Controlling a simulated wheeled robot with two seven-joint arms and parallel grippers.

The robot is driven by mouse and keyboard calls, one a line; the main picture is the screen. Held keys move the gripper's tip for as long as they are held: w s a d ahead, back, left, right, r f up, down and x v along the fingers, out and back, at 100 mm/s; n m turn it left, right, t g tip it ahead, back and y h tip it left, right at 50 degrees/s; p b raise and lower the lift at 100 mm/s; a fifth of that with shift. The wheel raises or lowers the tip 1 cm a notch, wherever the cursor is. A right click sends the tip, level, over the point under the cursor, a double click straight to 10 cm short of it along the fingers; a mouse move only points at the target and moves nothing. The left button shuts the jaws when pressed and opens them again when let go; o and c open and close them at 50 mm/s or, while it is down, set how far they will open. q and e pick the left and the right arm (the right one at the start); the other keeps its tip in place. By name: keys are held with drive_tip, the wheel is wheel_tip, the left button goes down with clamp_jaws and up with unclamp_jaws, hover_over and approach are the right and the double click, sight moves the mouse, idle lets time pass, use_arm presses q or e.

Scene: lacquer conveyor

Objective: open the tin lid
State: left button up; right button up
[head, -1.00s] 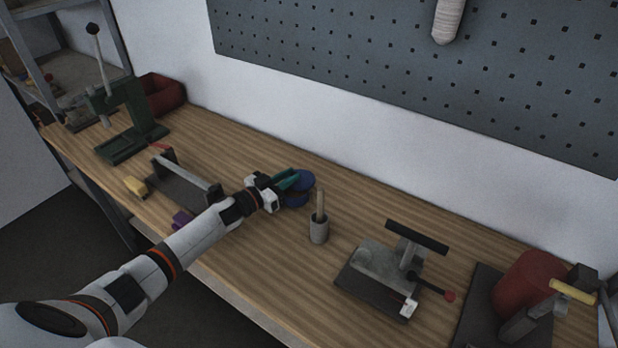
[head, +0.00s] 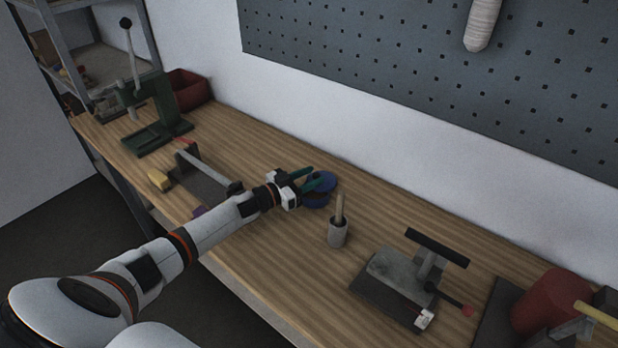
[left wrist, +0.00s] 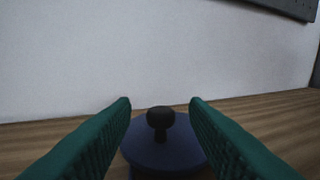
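A round blue tin (head: 323,200) stands on the wooden bench, partly hidden behind my left gripper in the head view. In the left wrist view its flat blue lid (left wrist: 142,145) shows from above, with a dark round knob (left wrist: 160,117) standing up at its middle. My left gripper (head: 312,177) is open over the tin. Its green fingers (left wrist: 160,103) lie on either side of the knob, with a clear gap on both sides. The lid appears seated on the tin. My right gripper is not in view.
A grey cup (head: 338,234) with a wooden stick stands right of the tin. A grey clamp-like fixture (head: 395,270) and a red cylinder (head: 545,300) are further right. A green press (head: 165,105), a yellow block (head: 159,180) and a red bin (head: 190,90) are left. A wall stands behind.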

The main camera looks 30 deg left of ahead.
use_arm(q)
wheel_tip(320, 180, up, 10)
idle(0.6)
